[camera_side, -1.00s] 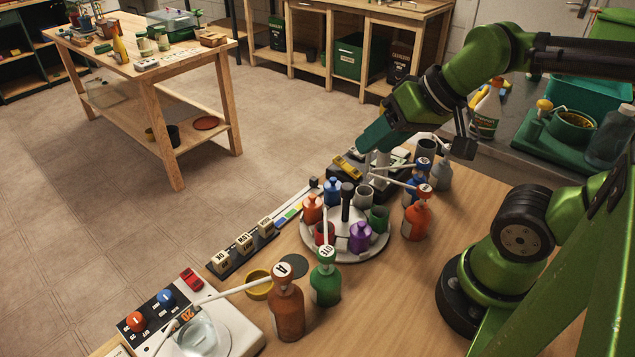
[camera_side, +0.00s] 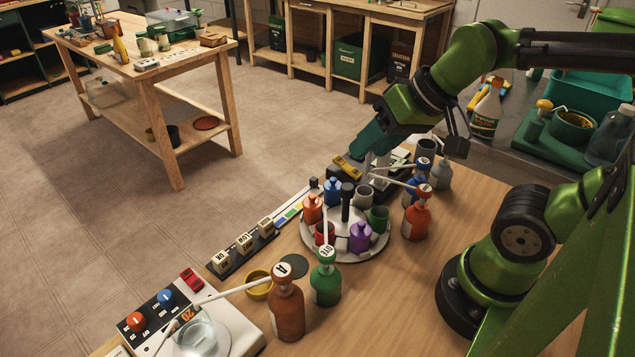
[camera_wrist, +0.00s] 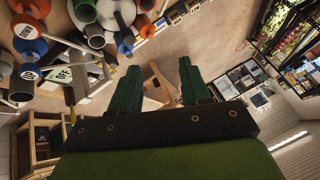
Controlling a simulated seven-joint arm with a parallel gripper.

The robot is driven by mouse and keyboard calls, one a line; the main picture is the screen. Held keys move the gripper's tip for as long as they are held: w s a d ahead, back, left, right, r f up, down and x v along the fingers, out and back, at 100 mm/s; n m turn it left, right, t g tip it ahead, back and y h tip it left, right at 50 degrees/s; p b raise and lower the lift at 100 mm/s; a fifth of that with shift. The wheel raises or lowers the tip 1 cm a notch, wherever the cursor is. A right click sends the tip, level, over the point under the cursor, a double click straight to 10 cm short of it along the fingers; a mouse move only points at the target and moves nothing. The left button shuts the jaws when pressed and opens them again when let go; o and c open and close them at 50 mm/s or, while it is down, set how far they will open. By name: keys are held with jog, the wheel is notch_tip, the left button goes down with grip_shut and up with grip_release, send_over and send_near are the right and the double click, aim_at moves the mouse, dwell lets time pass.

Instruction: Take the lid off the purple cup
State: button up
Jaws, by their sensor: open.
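The purple cup (camera_side: 359,238) stands upright at the front right of the round white carousel (camera_side: 322,250) in the side view. A purple lid with a small knob appears to sit on it. My gripper (camera_side: 376,170) is behind and above the carousel, well apart from the purple cup.
Orange (camera_side: 312,209), blue (camera_side: 332,191) and green (camera_side: 378,218) cups share the carousel around a black post (camera_side: 347,200). Spouted bottles stand close by, including an orange one (camera_side: 417,218) at right and a green one (camera_side: 325,280) in front. Table at right front is clear.

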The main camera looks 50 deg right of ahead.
jog(key=g, duration=0.1)
jog(key=m+g+h, duration=0.2)
jog(key=m+g, duration=0.3)
send_over(362, 223)
jog(key=f, duration=1)
jog(key=shift+s+a+f, duration=0.1)
jog(key=shift+a, duration=0.1)
jog(key=shift+d+f, duration=0.15)
jog(key=shift+f, duration=3)
grip_shut()
